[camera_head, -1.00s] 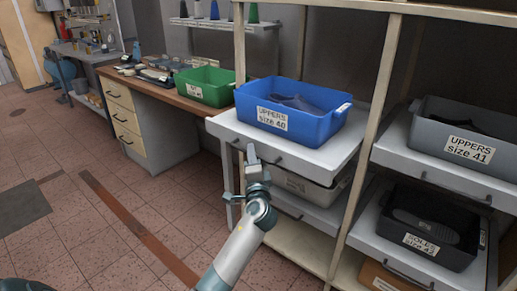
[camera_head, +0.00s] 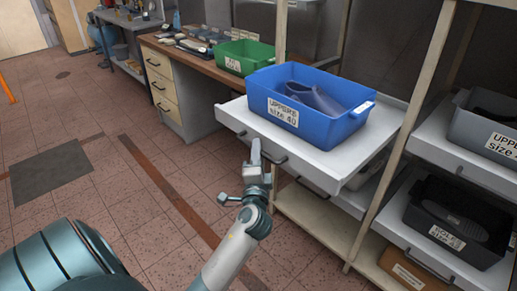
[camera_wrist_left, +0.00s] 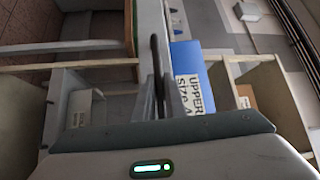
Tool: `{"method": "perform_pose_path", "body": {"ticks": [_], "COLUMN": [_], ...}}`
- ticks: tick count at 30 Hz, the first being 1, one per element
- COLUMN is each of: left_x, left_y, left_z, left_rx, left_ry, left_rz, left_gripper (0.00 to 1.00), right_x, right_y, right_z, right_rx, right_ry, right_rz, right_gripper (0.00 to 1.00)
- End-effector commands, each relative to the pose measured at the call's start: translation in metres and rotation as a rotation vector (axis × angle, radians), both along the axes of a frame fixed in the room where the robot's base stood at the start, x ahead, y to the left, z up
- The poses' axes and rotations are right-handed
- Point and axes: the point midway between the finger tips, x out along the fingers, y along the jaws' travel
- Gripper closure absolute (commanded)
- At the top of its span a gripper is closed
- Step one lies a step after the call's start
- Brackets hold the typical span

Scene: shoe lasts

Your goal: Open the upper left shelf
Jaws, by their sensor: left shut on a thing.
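The upper left shelf (camera_head: 318,165) is a light grey pull-out board, standing well out from its rack toward me. A blue bin (camera_head: 305,105) labelled UPPERS size 40 sits on it; the bin also shows in the wrist view (camera_wrist_left: 187,55). A dark bar handle (camera_head: 275,159) is on the shelf's front edge; it looks like a dark upright strip in the wrist view (camera_wrist_left: 157,62). My left gripper (camera_head: 256,158) is shut on the handle, its fingers hiding part of it. My right gripper is not in view.
A lower shelf under it holds a pale bin. The neighbouring rack holds a grey bin (camera_head: 487,128) and a black bin (camera_head: 455,222). A green bin (camera_head: 244,57) stands on the workbench at the back left. The tiled floor in front is free.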

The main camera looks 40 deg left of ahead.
Motion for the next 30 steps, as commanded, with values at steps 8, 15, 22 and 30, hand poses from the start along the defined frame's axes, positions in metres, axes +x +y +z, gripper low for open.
{"method": "perform_pose_path", "body": {"ticks": [8,15,22,30], "left_x": [0.0,-0.001,-0.013,-0.048], "left_y": [-0.001,-0.001,-0.011,-0.038], "left_z": [-0.001,-0.001,-0.005,-0.012], "left_rx": [-0.002,-0.001,-0.002,-0.004], "left_ry": [0.002,0.001,0.002,0.002], "left_rz": [-0.001,0.0,-0.001,-0.001], "left_gripper": [0.81,0.81,0.81,0.81], "right_x": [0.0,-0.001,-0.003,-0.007], "right_y": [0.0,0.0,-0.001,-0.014], "right_z": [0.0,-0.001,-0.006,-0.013], "right_rx": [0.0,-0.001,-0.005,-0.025], "right_ry": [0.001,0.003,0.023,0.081], "right_rz": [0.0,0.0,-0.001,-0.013], "right_gripper": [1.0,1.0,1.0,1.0]}}
